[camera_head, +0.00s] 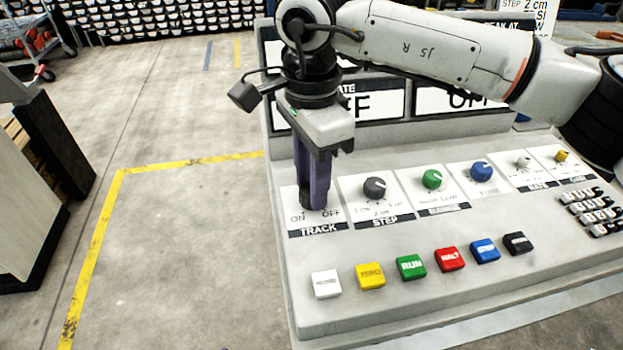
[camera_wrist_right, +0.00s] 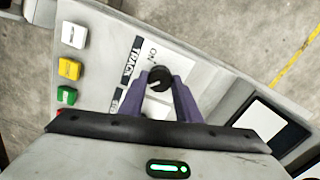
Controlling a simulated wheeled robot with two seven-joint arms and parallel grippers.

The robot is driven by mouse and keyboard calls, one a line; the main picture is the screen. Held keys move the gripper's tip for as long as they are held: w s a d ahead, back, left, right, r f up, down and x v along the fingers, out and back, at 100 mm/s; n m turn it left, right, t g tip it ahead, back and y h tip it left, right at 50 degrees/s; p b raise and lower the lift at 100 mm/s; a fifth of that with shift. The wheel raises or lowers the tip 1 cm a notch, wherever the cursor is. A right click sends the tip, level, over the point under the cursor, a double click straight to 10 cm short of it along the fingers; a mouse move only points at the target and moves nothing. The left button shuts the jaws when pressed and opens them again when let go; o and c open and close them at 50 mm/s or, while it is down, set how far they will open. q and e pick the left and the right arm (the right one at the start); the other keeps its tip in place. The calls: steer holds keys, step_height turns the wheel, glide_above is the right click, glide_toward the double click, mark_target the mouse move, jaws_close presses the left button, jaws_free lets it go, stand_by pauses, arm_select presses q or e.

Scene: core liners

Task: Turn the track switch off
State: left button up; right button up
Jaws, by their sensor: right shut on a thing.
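The track switch is a black round knob (camera_wrist_right: 158,79) with a pale pointer mark, on a white plate (camera_head: 320,221) labelled TRACK, with ON at the left and OFF at the right in the head view. My right gripper (camera_head: 314,198) points down over this plate, its purple fingers shut on the knob and largely hiding it in the head view. In the right wrist view the gripper's fingertips (camera_wrist_right: 160,76) are on both sides of the knob. I cannot tell for sure which label the pointer faces. My left gripper is not in view.
To the right on the sloped panel are the STEP knob (camera_head: 375,188), a green knob (camera_head: 432,179) and a blue knob (camera_head: 481,171). Below are several buttons, including white (camera_head: 326,283) and yellow (camera_head: 370,275). Display screens (camera_head: 384,102) stand behind. The floor left is open.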

steer(key=shift+r, duration=0.1)
steer(key=o, duration=1.1)
steer(key=shift+c, duration=0.2)
step_height(320, 180, up, 10)
steer(key=shift+r, duration=0.15)
